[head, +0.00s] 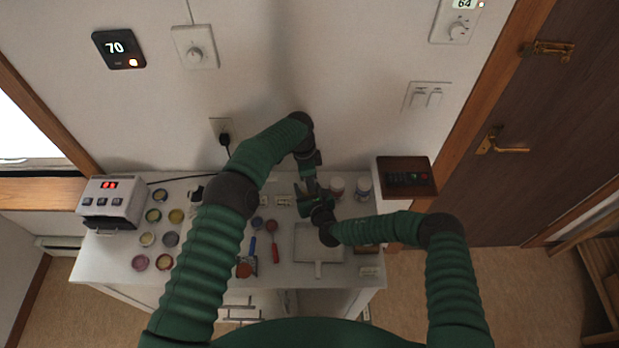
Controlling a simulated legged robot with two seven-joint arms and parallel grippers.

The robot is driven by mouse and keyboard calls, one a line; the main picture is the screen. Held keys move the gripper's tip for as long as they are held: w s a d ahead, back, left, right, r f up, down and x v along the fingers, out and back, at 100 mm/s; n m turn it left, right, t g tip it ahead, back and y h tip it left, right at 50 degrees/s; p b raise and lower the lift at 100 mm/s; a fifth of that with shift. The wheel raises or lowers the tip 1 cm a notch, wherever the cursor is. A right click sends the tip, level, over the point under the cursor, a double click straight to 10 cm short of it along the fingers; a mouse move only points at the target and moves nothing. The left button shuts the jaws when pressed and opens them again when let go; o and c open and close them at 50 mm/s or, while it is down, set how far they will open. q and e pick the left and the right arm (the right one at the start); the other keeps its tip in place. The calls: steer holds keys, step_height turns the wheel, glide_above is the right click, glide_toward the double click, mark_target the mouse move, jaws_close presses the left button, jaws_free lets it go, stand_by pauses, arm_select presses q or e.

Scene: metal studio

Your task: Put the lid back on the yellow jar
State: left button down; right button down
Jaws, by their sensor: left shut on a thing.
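Several small round open jars stand on the left half of the white table. A yellow one (176,216) is among them, with an olive-yellow one (153,215) to its left; I cannot tell for sure which is the yellow jar. My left gripper (311,188) points down over the table's back middle, to the right of the jars. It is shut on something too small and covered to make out. My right gripper (313,206) is close by, just in front of it; its fingers are hidden. I cannot pick out the lid.
A device with a red display (110,201) stands at the table's left end. Brushes (275,248) and a pale square tray (319,243) lie in front. Two white containers (337,187) and a brown box (405,177) are at the back right. The wall is close behind.

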arm_select(q)
steer(key=m, duration=0.6)
steer(key=shift+w+a+m+g, duration=0.1)
steer(key=shift+w+m+g, duration=0.05)
steer(key=shift+m+g, duration=0.2)
steer(key=c, duration=1.2)
jaws_free()
steer(key=o, duration=0.3)
steer(key=shift+o, duration=0.2)
steer(key=shift+r, duration=0.1)
steer(key=r, duration=0.4)
steer(key=shift+s+r, duration=0.2)
